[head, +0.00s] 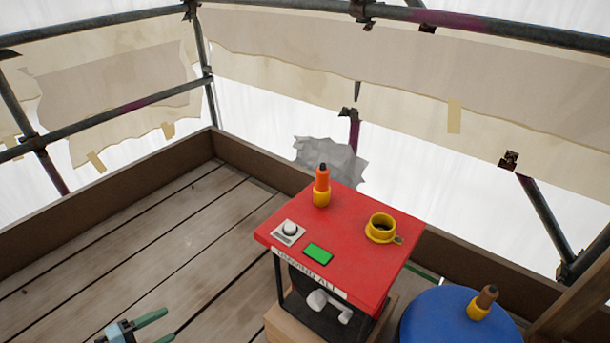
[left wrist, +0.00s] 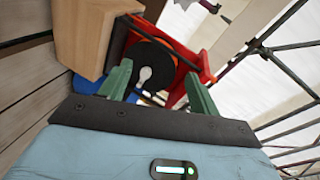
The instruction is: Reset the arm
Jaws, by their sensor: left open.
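My left gripper (head: 166,326) shows at the bottom left of the head view, with its two green fingers apart and nothing between them. It is low over the plank floor, left of the red-topped stand (head: 345,225) and apart from it. In the left wrist view the open fingers (left wrist: 159,72) point toward the stand's dark underside, where a round disc with a pale knob (left wrist: 146,73) shows between them at some distance. Most of my left arm is out of the head view. My right gripper is in neither view.
The stand carries an orange-and-yellow piece (head: 322,187), a yellow cup (head: 381,228), a white knob (head: 290,229) and a green pad (head: 318,254). A blue drum (head: 450,320) stands at right. Scaffold rails and toe boards (head: 120,190) border the deck; planks at left are clear.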

